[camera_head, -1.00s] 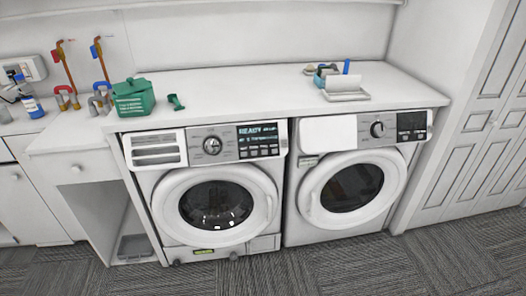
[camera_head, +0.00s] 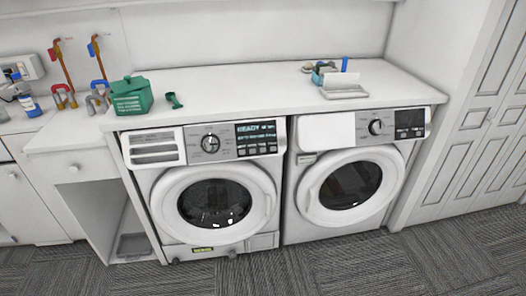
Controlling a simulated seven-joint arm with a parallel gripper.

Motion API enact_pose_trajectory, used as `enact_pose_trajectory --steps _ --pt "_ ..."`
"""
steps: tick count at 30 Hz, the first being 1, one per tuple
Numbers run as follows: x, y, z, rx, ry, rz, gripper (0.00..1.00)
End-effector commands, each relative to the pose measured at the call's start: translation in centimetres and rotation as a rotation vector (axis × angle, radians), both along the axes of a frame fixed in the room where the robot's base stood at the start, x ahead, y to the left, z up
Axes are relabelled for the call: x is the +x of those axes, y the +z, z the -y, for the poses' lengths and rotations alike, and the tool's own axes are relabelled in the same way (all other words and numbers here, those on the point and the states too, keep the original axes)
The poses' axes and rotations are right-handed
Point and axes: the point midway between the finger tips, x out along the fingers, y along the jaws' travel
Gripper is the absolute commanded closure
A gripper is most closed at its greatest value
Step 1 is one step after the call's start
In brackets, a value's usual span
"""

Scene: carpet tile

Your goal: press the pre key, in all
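Two front-loading machines stand side by side under a white counter. The left machine (camera_head: 163,183) has a round dial (camera_head: 210,143) and a dark display (camera_head: 256,132) with lit text that reads "READY". A row of small keys (camera_head: 257,150) sits just under that display; their labels are too small to read, so I cannot tell which is the pre key. The right machine (camera_head: 295,215) has a dial (camera_head: 376,127) and a dark display (camera_head: 409,118), with small keys below it. Both round doors look shut. My gripper is not in view.
On the counter (camera_head: 240,84) stand a green box (camera_head: 131,97), a green scoop (camera_head: 174,100), a white tray (camera_head: 345,92) and a small blue caddy (camera_head: 322,73). Pipes with red and blue valve handles are at the left wall. Carpet floor (camera_head: 330,270) in front is clear.

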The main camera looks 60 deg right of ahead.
Motion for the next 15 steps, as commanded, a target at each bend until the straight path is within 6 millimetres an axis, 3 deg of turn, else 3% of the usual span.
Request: enact_pose_trajectory --steps 8,15 --pt "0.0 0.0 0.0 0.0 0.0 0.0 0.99" --pt "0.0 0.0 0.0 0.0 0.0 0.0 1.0"
